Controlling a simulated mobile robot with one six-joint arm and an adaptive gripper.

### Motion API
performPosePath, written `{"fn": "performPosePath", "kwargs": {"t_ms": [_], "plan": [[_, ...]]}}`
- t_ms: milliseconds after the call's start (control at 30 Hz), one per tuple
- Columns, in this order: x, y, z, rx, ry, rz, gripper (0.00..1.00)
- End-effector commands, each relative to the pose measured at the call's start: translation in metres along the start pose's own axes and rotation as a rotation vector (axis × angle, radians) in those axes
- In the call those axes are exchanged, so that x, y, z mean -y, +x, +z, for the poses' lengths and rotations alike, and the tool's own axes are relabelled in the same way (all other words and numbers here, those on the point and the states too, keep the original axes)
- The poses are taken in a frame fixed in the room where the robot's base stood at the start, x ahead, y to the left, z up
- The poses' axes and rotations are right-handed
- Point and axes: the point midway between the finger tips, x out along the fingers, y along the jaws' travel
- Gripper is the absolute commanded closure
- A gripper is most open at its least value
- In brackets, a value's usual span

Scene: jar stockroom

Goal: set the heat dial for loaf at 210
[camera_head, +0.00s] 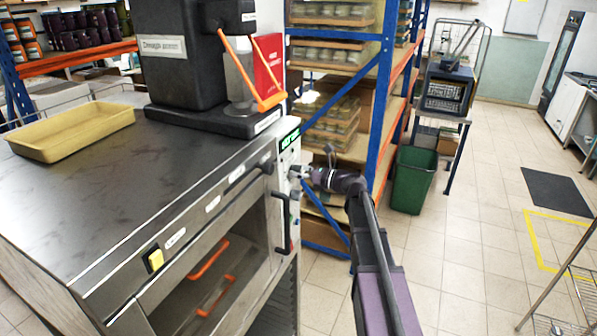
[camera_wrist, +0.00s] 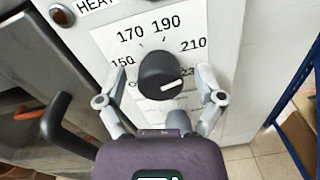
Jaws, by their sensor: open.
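The heat dial (camera_wrist: 163,75) is a round black knob on the oven's pale front panel in the wrist view. Its white pointer mark lies at the knob's lower right and slants toward the right, near the partly hidden 23… mark. The 210 mark (camera_wrist: 193,43) is above and right of the knob; 150, 170 and 190 run to its left. My gripper (camera_wrist: 163,77) is open, with one finger on each side of the dial; I cannot tell whether they touch it. In the head view my gripper (camera_head: 301,172) is at the oven panel (camera_head: 286,161), hiding the dial.
A "HEAT" label and an amber lamp (camera_wrist: 62,15) are at the panel's upper left. The oven door handle (camera_head: 282,222) is left of my gripper. A yellow tray (camera_head: 72,131) and a black machine (camera_head: 183,60) stand on the oven.

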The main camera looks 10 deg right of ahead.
Motion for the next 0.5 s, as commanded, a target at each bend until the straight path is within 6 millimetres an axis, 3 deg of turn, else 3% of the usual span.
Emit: {"fn": "performPosePath", "kwargs": {"t_ms": [267,500], "plan": [[0.0,-0.001,0.0,-0.001,-0.001,0.0,0.13],[-0.001,-0.014,-0.001,-0.001,-0.001,-0.001,0.13]]}}
